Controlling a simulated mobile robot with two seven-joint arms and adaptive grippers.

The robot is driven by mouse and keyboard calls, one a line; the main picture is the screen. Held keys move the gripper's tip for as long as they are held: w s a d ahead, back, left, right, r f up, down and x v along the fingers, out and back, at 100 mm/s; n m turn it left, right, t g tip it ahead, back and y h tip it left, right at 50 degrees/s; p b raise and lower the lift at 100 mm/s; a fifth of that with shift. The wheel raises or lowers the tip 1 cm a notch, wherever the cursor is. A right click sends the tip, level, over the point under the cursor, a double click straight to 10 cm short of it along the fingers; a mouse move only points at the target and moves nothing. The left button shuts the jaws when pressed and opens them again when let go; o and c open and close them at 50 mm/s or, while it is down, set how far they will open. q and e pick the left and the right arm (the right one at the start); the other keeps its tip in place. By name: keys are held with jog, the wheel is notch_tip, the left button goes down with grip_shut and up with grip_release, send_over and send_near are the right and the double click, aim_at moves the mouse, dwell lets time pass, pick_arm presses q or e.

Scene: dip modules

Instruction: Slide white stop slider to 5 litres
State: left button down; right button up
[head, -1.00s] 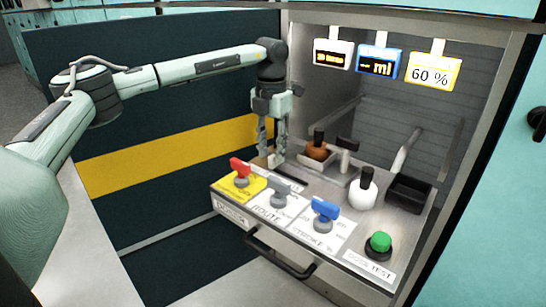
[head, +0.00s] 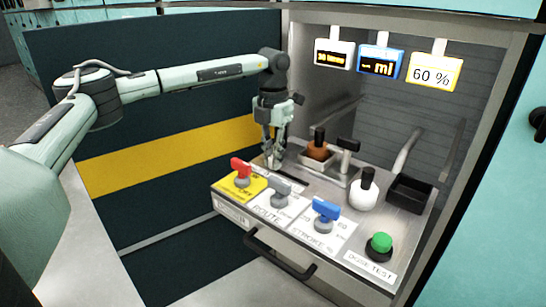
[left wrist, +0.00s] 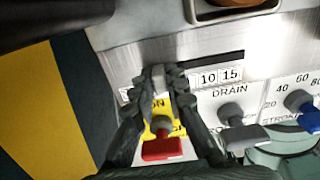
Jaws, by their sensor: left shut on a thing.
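My left gripper (head: 272,160) is shut at the left end of a dark slot in the panel. In the left wrist view the two fingertips (left wrist: 163,78) close on a small pale block, the white stop slider (left wrist: 158,72), mostly hidden by the fingers. The slot (left wrist: 215,61) runs to the right from there. A scale strip (left wrist: 215,77) below it shows 10 and 15; the marks further left are covered by the gripper. My right gripper is not in view.
On the panel stand a red knob (head: 240,168), a grey knob (head: 280,190), a blue knob (head: 325,210) and a green button (head: 379,243). Behind are a bottle with an orange-brown body (head: 317,150), a white bottle (head: 364,194) and a black tray (head: 408,194). A handle bar (head: 280,262) runs along the front.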

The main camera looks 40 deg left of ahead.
aim_at(282, 174)
pick_arm(q)
jog(key=shift+d, duration=0.1)
jog(key=shift+s+d+p, duration=0.1)
jog(key=shift+d+p, duration=0.25)
jog(key=shift+d, duration=1.1)
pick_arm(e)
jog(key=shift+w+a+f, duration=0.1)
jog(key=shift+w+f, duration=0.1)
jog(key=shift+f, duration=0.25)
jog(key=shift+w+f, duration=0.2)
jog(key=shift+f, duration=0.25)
pick_arm(q)
jog(key=c, duration=1.5)
grip_release()
jog(key=shift+c, duration=0.2)
jog(key=shift+r, duration=0.1)
notch_tip(282, 174, up, 12)
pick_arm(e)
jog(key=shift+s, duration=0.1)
